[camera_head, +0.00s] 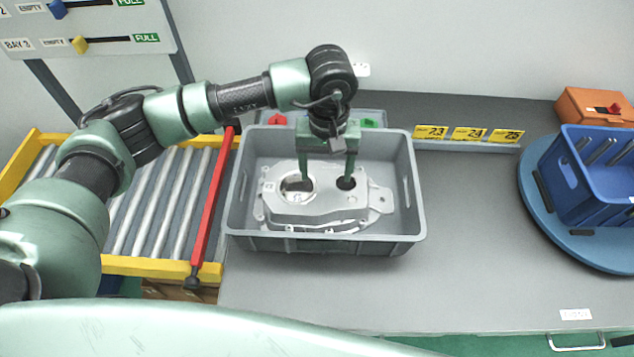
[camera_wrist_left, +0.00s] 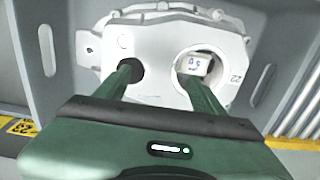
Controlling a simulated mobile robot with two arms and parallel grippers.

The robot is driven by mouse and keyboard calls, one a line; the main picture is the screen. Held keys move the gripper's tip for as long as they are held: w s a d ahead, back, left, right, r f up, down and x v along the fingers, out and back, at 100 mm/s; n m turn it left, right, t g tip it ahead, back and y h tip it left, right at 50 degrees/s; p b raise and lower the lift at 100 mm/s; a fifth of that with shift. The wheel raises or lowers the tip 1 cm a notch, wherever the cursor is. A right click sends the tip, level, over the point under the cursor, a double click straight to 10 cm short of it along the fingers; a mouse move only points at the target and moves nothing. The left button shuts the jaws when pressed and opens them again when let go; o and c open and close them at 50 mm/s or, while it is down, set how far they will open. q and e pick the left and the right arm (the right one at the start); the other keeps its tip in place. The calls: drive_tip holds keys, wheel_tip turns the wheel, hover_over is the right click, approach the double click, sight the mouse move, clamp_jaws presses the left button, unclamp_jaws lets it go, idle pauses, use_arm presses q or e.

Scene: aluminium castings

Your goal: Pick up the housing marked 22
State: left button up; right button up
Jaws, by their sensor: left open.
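The silver cast housing (camera_head: 322,208) lies flat in a grey crate (camera_head: 330,244) on the table. In the left wrist view the housing (camera_wrist_left: 155,50) bears a small mark that looks like 22 beside its large round opening. A white label (camera_wrist_left: 194,64) shows inside that opening; its digits are hard to read. My left gripper (camera_head: 326,180) points down over the housing, open and empty. In the left wrist view its fingers (camera_wrist_left: 158,75) are apart, one tip at the small dark hole and one at the large opening. I cannot tell whether the tips touch or enter. My right gripper is out of view.
A roller conveyor (camera_head: 165,195) with a red bar (camera_head: 211,200) adjoins the crate's left side. Yellow number plates (camera_head: 468,134) stand behind it. A blue crate (camera_head: 590,180) sits on a round blue turntable (camera_head: 545,215) at right. The table between is clear.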

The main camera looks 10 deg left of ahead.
sight(325, 183)
use_arm(q)
drive_tip(key=shift+s+a+f+p, duration=0.1)
drive_tip(key=shift+s+f+p, duration=0.2)
drive_tip(key=shift+f+p, duration=0.4)
drive_tip(key=f, duration=0.1)
drive_tip(key=f+p, duration=0.1)
drive_tip(key=f, duration=0.1)
drive_tip(key=shift+w+f, duration=0.25)
drive_tip(key=shift+f, duration=0.15)
drive_tip(key=shift+w+f, duration=0.2)
drive_tip(key=shift+f, duration=0.1)
drive_tip(key=shift+w+f, duration=0.1)
drive_tip(key=c, duration=1.3)
clamp_jaws()
drive_tip(key=shift+r, duration=0.25)
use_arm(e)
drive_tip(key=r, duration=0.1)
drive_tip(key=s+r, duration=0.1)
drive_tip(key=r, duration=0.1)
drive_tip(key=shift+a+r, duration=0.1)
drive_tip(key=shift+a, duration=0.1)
